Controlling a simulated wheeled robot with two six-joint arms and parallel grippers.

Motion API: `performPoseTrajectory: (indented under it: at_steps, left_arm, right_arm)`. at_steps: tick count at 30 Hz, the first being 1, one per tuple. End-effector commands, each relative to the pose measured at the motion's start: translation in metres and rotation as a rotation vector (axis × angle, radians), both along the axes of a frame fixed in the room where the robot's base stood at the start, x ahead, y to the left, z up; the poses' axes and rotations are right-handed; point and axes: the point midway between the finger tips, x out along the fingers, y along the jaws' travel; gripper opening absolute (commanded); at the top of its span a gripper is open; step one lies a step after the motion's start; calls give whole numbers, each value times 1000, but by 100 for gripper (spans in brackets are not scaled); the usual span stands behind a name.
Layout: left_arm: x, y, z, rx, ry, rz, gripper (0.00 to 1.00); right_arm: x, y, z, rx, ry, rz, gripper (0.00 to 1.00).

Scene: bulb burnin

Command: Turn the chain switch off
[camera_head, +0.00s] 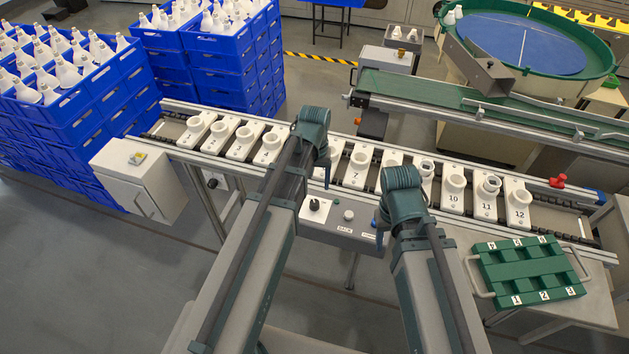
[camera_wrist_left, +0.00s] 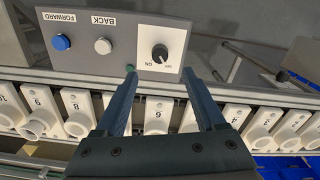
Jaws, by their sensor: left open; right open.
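The chain switch is a black rotary knob (camera_head: 315,204) on a white plate on the grey control panel (camera_head: 345,233). In the left wrist view the knob (camera_wrist_left: 160,54) shows upside down, with ON and OFF labels beside it. Its exact pointer direction is too small to tell. In the head view my left wrist (camera_head: 312,130) is above the conveyor behind the panel. My right gripper (camera_head: 380,234) is open, mostly hidden by its wrist, near the panel's right end.
A blue button (camera_wrist_left: 61,42) and a white button (camera_wrist_left: 103,46) sit beside the switch. Numbered white sockets (camera_head: 453,190) line the conveyor behind the panel. A green tray (camera_head: 528,270) lies at right. Blue crates (camera_head: 232,60) of bulbs stand at back left.

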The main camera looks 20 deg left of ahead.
Motion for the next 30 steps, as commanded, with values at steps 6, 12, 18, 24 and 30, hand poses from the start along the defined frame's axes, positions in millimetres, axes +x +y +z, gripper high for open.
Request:
performPoseTrajectory:
  at_steps: [6, 12, 18, 24, 30]
  left_arm:
    - [0, 0, 38, 0, 0, 0, 72]
    - [0, 0, 47, 0, 0, 0, 72]
    - [0, 0, 46, 0, 0, 0, 72]
    - [-13, -13, 46, 6, 4, -41, 72]
    - [-79, -71, 47, 51, 28, -277, 72]
  right_arm:
    - [0, 0, 38, 0, 0, 0, 50]
    - [0, 0, 47, 0, 0, 0, 50]
    - [0, 0, 46, 0, 0, 0, 50]
    - [0, 0, 46, 0, 0, 0, 50]
    - [0, 0, 46, 0, 0, 0, 50]
